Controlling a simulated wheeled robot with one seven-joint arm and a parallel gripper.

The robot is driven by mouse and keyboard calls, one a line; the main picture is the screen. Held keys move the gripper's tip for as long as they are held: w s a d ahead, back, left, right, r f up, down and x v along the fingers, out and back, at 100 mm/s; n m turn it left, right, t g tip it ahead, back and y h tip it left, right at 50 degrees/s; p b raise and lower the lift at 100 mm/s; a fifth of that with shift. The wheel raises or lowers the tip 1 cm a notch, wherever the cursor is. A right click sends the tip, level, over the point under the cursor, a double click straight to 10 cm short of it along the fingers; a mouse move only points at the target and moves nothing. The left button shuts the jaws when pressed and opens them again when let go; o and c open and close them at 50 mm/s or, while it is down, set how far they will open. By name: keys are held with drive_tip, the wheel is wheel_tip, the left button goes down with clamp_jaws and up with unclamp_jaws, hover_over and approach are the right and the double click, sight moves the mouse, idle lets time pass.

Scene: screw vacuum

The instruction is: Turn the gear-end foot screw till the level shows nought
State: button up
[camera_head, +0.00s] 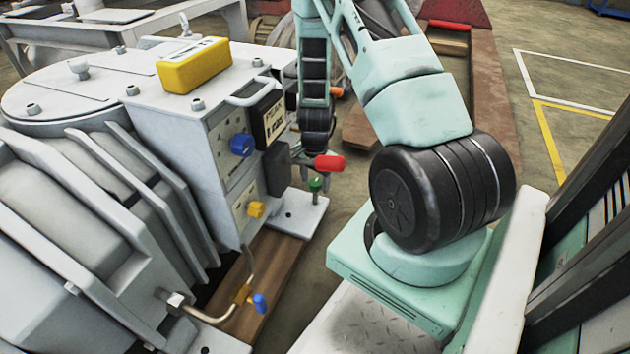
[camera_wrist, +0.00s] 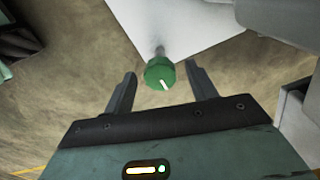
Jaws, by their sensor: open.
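The foot screw has a green knob with a white mark on top; it shows in the wrist view (camera_wrist: 160,73) between and a little beyond my fingertips. In the head view the green foot screw (camera_head: 316,185) stands on the corner of the pump's white foot plate (camera_head: 298,213). My gripper (camera_wrist: 161,82) is open, with one finger on each side of the knob and a gap at both sides. In the head view my gripper is mostly hidden behind a red-handled part. A yellow box (camera_head: 194,65), perhaps the level, lies on the machine's top; its reading is too small to make out.
A red handle (camera_head: 328,163) sticks out just above the foot screw. A blue knob (camera_head: 242,145) and a yellow knob (camera_head: 256,209) are on the machine's side. A wooden beam (camera_head: 262,268) lies under the machine. Bare floor (camera_head: 345,225) is free right of the foot plate.

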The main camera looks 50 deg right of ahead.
drive_tip(key=c, duration=1)
drive_tip(key=shift+r+p, duration=0.1)
drive_tip(key=shift+p, duration=0.25)
drive_tip(key=shift+r+n+p, duration=0.15)
drive_tip(key=shift+n+p, duration=0.85)
drive_tip(key=shift+p, duration=0.05)
drive_tip(key=n+p, duration=0.3)
drive_tip(key=p, duration=0.1)
drive_tip(key=n+p, duration=0.3)
drive_tip(key=n, duration=0.1)
drive_tip(key=shift+p, duration=0.4)
drive_tip(key=shift+n+p, duration=1.05)
drive_tip(key=shift+n, duration=0.25)
drive_tip(key=shift+f, duration=0.25)
